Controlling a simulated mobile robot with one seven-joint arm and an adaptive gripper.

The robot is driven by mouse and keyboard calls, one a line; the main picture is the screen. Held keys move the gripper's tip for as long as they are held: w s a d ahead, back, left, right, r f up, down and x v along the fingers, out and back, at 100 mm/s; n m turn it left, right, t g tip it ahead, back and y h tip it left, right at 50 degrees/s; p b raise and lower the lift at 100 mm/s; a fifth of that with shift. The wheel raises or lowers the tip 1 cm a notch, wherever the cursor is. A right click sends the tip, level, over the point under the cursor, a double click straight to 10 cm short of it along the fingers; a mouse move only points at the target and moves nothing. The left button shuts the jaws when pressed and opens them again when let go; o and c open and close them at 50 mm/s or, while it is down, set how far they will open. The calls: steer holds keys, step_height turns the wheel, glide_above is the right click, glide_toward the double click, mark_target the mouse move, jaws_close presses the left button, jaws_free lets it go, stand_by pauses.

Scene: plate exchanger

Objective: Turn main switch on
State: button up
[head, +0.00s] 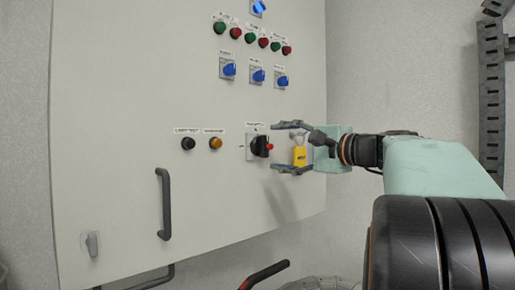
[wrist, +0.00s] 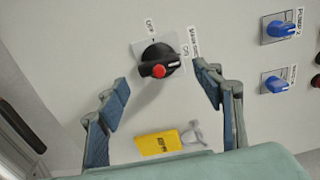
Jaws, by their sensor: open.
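The main switch (head: 259,146) is a black rotary knob with a red tip on a pale plate, low on the cabinet door. In the wrist view, the main switch (wrist: 157,60) sits just beyond my fingertips, between them, with small labels around it. I cannot read its set position for sure. My gripper (head: 273,146) is open in front of the knob, one finger above and one below in the head view. My gripper (wrist: 162,82) holds nothing between its fingertips. A yellow padlock (head: 299,157) with a shackle shows between the fingers near the palm; what holds it up is unclear.
A black button (head: 188,144) and an amber button (head: 215,143) lie left of the switch. Blue selector knobs (head: 257,76) and red and green buttons are above. A grey door handle (head: 164,204) protrudes at lower left. The door around the switch is flat.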

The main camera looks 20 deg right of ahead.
steer(key=v, duration=0.9)
